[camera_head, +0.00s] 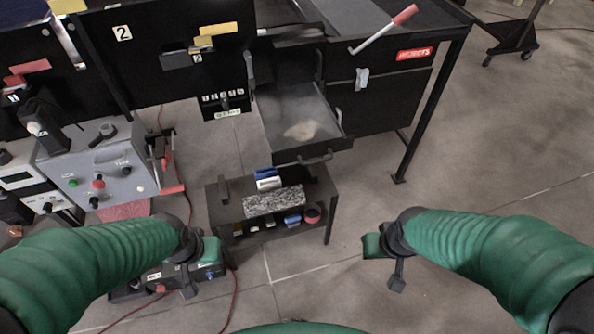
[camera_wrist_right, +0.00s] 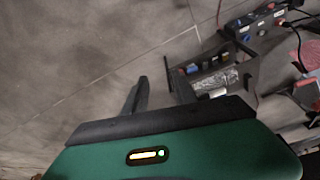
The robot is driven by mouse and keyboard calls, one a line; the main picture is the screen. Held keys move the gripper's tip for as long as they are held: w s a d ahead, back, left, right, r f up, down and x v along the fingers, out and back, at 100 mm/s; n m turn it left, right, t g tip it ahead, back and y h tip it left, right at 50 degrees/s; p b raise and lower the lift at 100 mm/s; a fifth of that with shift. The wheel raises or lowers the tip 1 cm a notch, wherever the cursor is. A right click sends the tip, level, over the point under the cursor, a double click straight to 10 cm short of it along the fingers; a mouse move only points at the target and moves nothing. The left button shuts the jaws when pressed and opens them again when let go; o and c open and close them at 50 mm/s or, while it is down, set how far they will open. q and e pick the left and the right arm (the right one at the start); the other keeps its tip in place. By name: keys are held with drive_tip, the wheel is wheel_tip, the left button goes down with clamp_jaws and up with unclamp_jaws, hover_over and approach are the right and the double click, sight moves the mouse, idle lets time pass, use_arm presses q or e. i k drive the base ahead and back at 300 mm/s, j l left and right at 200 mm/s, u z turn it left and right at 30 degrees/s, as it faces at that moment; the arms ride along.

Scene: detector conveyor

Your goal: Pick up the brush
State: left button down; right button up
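I cannot tell for certain which thing is the brush. A small blue and white item (camera_head: 268,180) stands on a low black stand (camera_head: 222,211), behind a speckled grey block (camera_head: 273,201). A red-handled rod (camera_head: 385,29) lies slanted at the right of the black table top. My left gripper (camera_head: 188,288) hangs left of and in front of the stand; its finger gap is unclear. My right gripper (camera_head: 397,282) is right of the stand, over the floor. In the right wrist view its two fingers (camera_wrist_right: 158,80) are apart, with nothing between them.
An open drawer (camera_head: 340,145) holding a pale lump (camera_head: 301,131) juts out above and behind the stand. A grey control box (camera_head: 97,172) with knobs is at the left. More small items sit on the stand's lower shelf. The floor (camera_head: 320,270) between my arms is clear.

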sight(292, 221)
drive_tip(key=i+j+u, duration=0.35)
drive_tip(key=i+j, duration=0.55)
